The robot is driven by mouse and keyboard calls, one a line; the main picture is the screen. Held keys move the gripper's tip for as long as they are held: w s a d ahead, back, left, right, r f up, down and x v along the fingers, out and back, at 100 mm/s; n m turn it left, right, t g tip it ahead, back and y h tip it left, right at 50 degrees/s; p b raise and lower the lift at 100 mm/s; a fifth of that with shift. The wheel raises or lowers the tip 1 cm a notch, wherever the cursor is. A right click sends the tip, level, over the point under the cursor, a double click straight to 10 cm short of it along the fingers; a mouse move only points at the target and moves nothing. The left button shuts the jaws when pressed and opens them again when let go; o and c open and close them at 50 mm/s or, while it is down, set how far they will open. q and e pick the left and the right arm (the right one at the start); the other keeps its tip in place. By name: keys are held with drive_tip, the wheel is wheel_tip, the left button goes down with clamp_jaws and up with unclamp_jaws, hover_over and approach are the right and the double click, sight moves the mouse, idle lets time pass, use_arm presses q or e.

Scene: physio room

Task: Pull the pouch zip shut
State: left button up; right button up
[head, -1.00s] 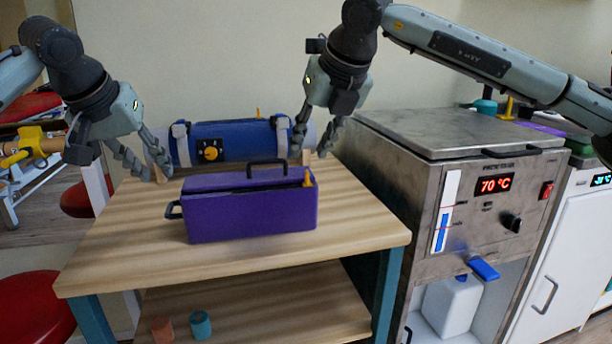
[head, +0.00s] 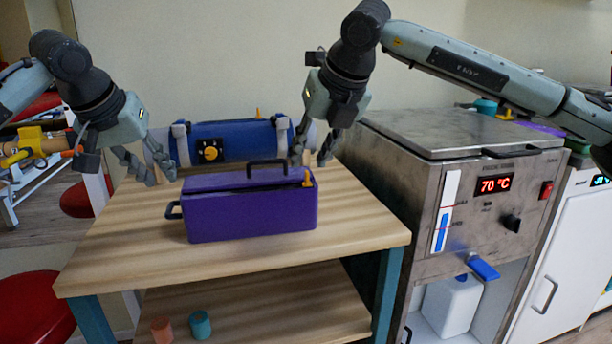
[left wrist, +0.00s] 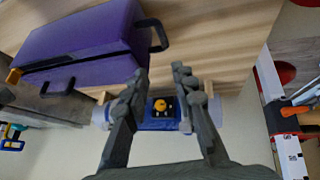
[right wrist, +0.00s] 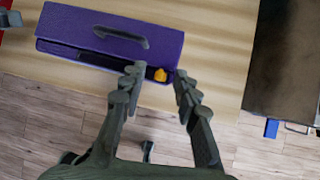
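The purple pouch (head: 250,208) stands on the wooden table, with a dark handle on top and a dark loop (head: 173,210) at its left end. A dark open slit runs along its top, seen in the right wrist view (right wrist: 90,60). The yellow zip pull (head: 308,178) is at the slit's right end; it also shows in the right wrist view (right wrist: 161,75). My right gripper (right wrist: 156,80) is open above the pull, its fingers apart and empty. My left gripper (head: 160,178) is open and empty beyond the pouch's left end; the loop shows in the left wrist view (left wrist: 152,35).
A blue roll-shaped device (head: 230,142) with a yellow knob lies at the table's back. A steel heater (head: 470,170) reading 70 °C stands to the right. The table top (head: 120,255) is clear in front. Two small cups (head: 200,325) sit on the lower shelf.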

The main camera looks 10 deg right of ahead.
drive_tip(key=shift+f, duration=1.6)
drive_tip(key=shift+c, duration=0.5)
clamp_jaws()
use_arm(q)
drive_tip(key=shift+f, duration=0.1)
drive_tip(key=shift+f, duration=3.65)
drive_tip(key=shift+a, duration=0.1)
clamp_jaws()
